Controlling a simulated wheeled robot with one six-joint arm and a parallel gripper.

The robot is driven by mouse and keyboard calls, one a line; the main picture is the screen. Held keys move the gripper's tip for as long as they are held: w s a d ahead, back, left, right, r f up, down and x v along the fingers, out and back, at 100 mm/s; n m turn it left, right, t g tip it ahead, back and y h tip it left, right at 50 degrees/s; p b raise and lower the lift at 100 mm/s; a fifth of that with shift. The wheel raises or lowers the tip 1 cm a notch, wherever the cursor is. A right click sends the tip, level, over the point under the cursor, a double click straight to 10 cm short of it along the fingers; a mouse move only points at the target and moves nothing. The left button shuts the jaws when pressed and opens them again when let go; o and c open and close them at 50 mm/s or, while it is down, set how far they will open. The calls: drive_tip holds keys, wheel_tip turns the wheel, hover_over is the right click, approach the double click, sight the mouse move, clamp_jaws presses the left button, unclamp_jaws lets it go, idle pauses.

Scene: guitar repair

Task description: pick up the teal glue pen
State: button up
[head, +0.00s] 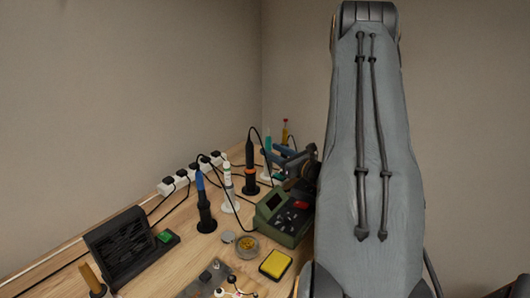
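A slim teal pen-like thing (267,143) stands upright near the back of the wooden bench, left of an orange-yellow one; it looks like the teal glue pen. Its lower part is hidden or too small to make out. My gripper (279,161) appears as a small dark shape with blue-grey parts, just left of my large grey arm. It is close in front of and to the right of the teal pen in the picture. Whether it touches the pen, and how far its fingers are apart, I cannot tell.
A black-and-orange tool (250,165), a white pen (228,182) and a blue-and-black tool (205,205) stand nearby with black cables. A green soldering station (284,220), yellow sponge (275,264) and round tin (246,246) lie in front. My arm hides the right side.

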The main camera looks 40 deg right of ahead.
drive_tip(key=shift+w+a, duration=0.15)
drive_tip(key=shift+w, duration=0.8)
drive_tip(key=w+p, duration=0.1)
drive_tip(key=w, duration=0.4)
drive_tip(key=shift+f+p, duration=0.2)
drive_tip(key=shift+p, duration=0.15)
clamp_jaws()
